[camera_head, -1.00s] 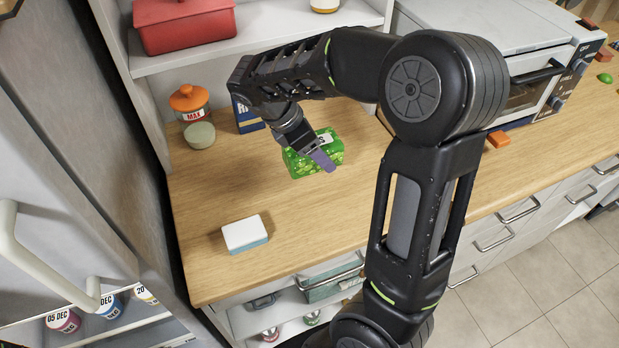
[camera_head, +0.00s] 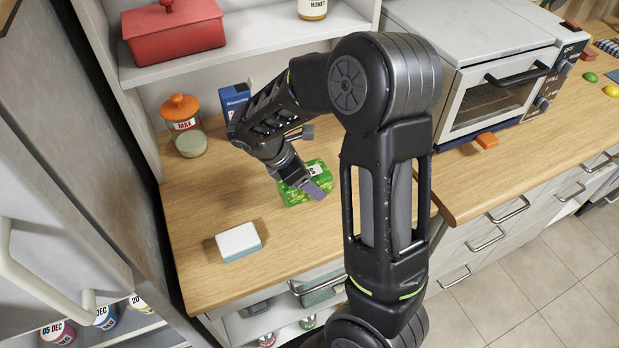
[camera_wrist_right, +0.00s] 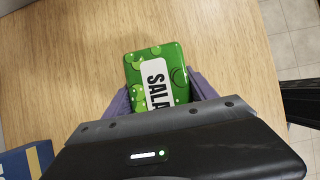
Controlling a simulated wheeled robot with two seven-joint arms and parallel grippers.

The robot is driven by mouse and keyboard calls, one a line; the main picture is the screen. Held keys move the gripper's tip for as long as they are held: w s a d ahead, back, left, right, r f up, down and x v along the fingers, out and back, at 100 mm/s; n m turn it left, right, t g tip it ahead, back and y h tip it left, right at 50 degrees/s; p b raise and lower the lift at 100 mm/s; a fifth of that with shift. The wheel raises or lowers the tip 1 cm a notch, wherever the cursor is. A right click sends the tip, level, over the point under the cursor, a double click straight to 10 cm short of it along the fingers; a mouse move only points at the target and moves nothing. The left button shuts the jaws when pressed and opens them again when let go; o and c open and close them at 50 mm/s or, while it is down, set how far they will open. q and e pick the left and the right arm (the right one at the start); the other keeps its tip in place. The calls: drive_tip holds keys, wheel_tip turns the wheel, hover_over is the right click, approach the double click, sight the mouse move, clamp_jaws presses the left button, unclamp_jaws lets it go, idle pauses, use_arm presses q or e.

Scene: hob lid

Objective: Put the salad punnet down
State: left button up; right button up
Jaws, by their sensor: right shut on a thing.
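The green salad punnet (camera_head: 298,196) is on or just above the wooden counter in the head view; I cannot tell whether its base touches. My right gripper (camera_head: 312,188) reaches down over it, with a purple finger along its near side. In the right wrist view the punnet (camera_wrist_right: 156,80) shows its white label, partly hidden by the gripper body. The purple fingers of the right gripper (camera_wrist_right: 163,95) are shut on it, one at each side. My left gripper is in neither view.
A white and blue sponge (camera_head: 238,242) lies on the counter (camera_head: 200,285) near the front. An orange-lidded jar (camera_head: 184,125) and a blue box (camera_head: 233,98) stand behind. A toaster oven (camera_head: 490,75) stands to the right. Bare counter surrounds the punnet.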

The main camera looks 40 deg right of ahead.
drive_tip(key=shift+f, duration=0.1)
drive_tip(key=o, duration=1.6)
drive_tip(key=shift+o, duration=0.2)
drive_tip(key=b+v, duration=0.1)
drive_tip(key=v, duration=1.1)
drive_tip(key=shift+r, duration=0.2)
